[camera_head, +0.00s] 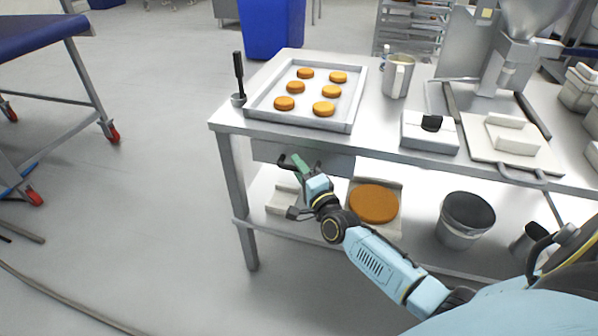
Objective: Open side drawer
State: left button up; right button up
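The side drawer (335,163) is a grey metal drawer under the near left edge of the steel table. Its front looks shut, about flush with the table frame, but my gripper hides part of it. My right gripper (291,162) is in front of the drawer's left part, with its fingertips at or close to a small dark handle-like piece. I cannot tell whether they touch it or how far the fingers are apart. My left gripper is not in view.
A tray (352,119) with several orange-brown rounds stands on the steel table (386,130), above the drawer. A jug (397,77) and a white scale-like box (430,143) stand to the right. The lower shelf holds a bucket (465,219).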

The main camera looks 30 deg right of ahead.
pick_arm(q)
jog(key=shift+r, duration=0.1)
pick_arm(e)
jog(key=shift+w, duration=0.15)
jog(key=shift+c, duration=0.2)
grip_shut()
